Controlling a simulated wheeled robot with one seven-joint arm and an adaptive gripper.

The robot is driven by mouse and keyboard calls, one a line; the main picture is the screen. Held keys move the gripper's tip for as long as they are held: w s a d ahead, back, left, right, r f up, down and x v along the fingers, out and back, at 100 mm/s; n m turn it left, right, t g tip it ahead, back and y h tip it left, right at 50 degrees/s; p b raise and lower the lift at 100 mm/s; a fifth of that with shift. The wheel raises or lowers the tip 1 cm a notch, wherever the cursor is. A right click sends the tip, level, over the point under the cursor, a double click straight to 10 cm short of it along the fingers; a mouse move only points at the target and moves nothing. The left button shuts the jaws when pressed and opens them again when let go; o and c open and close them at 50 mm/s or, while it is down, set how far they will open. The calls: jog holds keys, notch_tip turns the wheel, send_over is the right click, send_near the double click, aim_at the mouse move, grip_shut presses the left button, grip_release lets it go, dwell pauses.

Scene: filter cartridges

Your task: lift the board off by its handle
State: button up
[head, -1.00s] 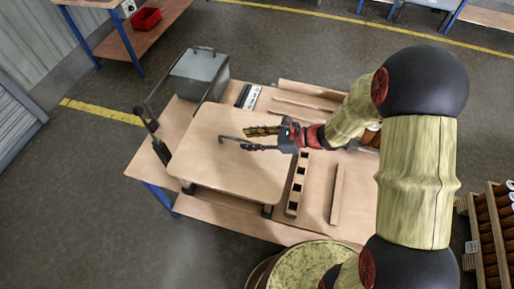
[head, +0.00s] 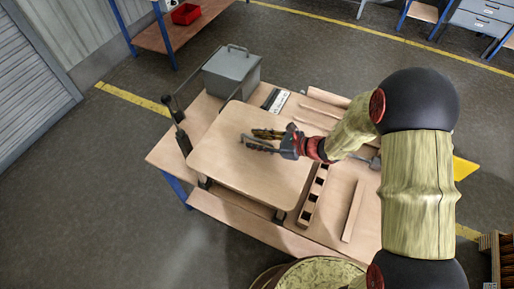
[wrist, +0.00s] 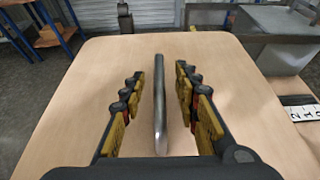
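The board (head: 222,163) is a flat, light wooden panel with rounded corners, lying raised on supports over the workbench. Its handle (wrist: 160,105) is a grey metal bar standing along the middle of the board in the wrist view. My gripper (head: 257,140) is over the board, and in the wrist view its two yellow-and-black fingers (wrist: 159,85) stand apart on either side of the handle. Clear gaps show between bar and fingers, so it is open and not gripping. In the head view the fingers partly hide the handle.
A grey metal box (head: 231,74) with a top handle stands behind the board. A black lever post (head: 181,137) rises at the bench's left. A slotted wooden rail (head: 313,197) lies right of the board. A red bin (head: 186,13) sits on a far table.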

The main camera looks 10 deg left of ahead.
jog(key=shift+c, duration=0.4)
grip_shut()
dwell(0.5)
jog(key=shift+r, duration=0.1)
